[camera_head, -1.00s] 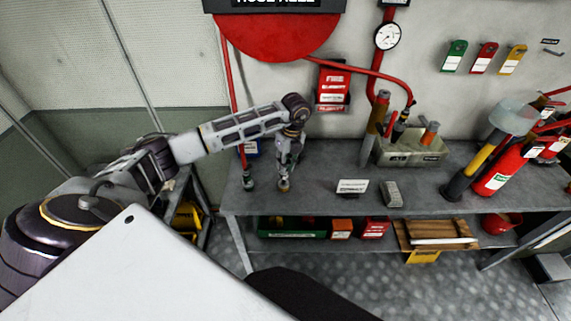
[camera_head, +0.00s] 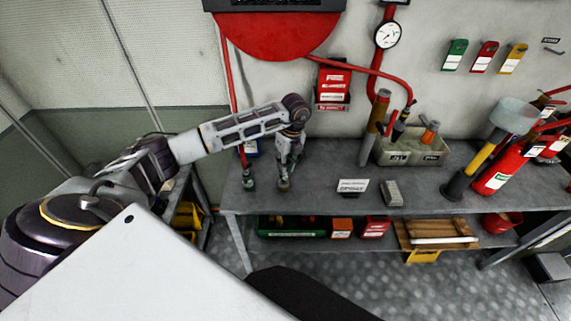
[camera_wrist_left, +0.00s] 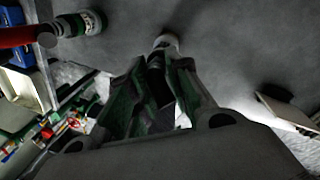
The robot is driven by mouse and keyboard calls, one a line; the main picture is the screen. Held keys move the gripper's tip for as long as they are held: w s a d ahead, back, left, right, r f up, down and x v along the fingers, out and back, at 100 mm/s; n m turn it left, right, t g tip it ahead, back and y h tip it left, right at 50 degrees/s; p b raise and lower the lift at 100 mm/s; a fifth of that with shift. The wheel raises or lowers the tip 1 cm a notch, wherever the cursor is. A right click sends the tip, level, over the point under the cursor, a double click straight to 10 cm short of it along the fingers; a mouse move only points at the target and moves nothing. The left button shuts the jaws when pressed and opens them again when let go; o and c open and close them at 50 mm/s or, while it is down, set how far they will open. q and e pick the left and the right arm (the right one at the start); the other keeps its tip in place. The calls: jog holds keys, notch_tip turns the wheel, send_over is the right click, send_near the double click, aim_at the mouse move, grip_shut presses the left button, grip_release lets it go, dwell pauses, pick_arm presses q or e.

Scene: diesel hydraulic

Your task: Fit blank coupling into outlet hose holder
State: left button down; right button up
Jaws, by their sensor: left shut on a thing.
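My left gripper (camera_head: 284,182) reaches down to the bench top at its left end. Its fingers (camera_wrist_left: 165,62) point at a small pale round piece (camera_wrist_left: 167,41), probably the blank coupling, and are shut on it at its near side. In the head view the fingers mostly hide this piece. A green-and-white banded fitting (camera_head: 248,183) stands on the bench just left of the gripper, apart from it, below a red pipe. It also shows in the left wrist view (camera_wrist_left: 80,23). I cannot tell for certain which part is the outlet hose holder. My right gripper is not in view.
The grey bench (camera_head: 320,180) bears a sign card (camera_head: 353,186), a small grey block (camera_head: 392,193), a bin of tools (camera_head: 412,152) and a red extinguisher (camera_head: 497,172). A red pipe (camera_head: 231,85) runs down the wall behind my left arm. The bench between gripper and card is clear.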

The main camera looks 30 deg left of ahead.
pick_arm(q)
jog(key=shift+f+b, duration=0.65)
jog(key=shift+f, duration=0.55)
dwell(0.5)
jog(key=c, duration=1.2)
grip_release()
jog(key=shift+c, duration=0.2)
jog(key=shift+r, duration=0.15)
notch_tip(320, 180, up, 12)
jog(key=w+d, duration=0.1)
jog(key=shift+w, duration=0.2)
jog(key=shift+f, duration=0.2)
